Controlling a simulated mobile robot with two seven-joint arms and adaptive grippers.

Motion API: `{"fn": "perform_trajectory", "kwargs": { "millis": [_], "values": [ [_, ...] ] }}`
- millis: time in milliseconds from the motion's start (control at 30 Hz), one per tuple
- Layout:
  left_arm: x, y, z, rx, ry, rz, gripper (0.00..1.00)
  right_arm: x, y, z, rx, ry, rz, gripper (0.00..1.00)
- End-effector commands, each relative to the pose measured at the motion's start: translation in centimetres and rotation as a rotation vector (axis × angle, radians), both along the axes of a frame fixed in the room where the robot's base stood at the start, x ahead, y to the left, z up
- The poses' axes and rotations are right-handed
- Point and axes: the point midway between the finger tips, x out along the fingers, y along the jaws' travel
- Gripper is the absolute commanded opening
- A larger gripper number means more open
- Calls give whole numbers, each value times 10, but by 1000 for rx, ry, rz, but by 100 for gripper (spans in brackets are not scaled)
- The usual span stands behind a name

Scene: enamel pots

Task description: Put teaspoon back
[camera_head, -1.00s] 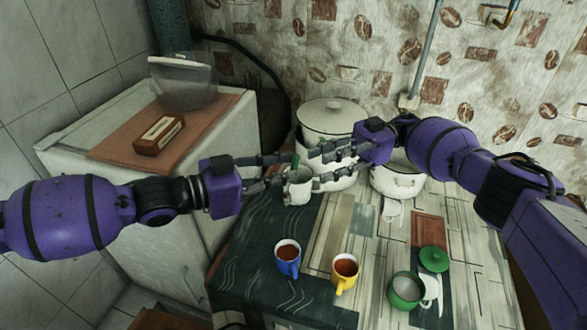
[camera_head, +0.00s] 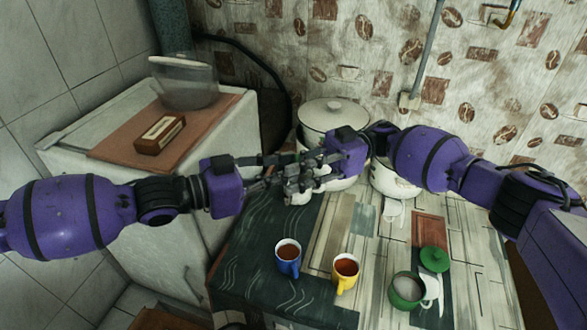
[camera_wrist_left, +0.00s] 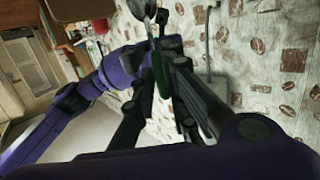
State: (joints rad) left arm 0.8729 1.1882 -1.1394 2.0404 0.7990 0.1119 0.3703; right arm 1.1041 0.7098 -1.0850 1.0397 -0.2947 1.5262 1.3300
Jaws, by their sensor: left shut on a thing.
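A teaspoon with a green handle (camera_wrist_left: 160,74) and a metal bowl lies between the fingers of my left gripper in the left wrist view. My left gripper (camera_head: 272,170) is shut on it above the table's far left part. My right gripper (camera_head: 308,172) reaches in from the right, and its fingers overlap the left fingertips in the head view. Whether it is open or touches the spoon cannot be told. In the head view the spoon is hidden by the fingers.
A lidded white pot (camera_head: 332,116) and another white pot (camera_head: 397,182) stand behind the grippers. Blue (camera_head: 288,262) and yellow (camera_head: 345,273) mugs and a green sugar pot (camera_head: 407,291) stand nearer the front. A green lid (camera_head: 434,260) lies beside them. The table's middle is clear.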

Motion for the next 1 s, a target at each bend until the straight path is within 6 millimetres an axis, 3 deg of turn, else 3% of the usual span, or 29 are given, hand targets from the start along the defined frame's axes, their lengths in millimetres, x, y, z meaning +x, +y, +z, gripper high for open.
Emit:
{"fn": "perform_trajectory", "kwargs": {
  "millis": [33,167,267,300,433,767,1000],
  "values": [
    [0,0,0,0,0,0,0,0,0,0,0,0,0,17],
    [0,0,0,0,0,0,0,0,0,0,0,0,0,0],
    [0,0,0,0,0,1,0,0,0,0,0,0,0,0],
    [0,0,0,0,0,1,16,0,0,0,0,0,1,0],
    [0,0,0,0,0,1,33,0,0,0,0,0,0,0],
    [0,2,0,1,0,1,34,0,0,0,0,0,0,0],
    [-14,31,4,5,0,4,34,0,0,0,0,-1,0,0]
  ]
}}
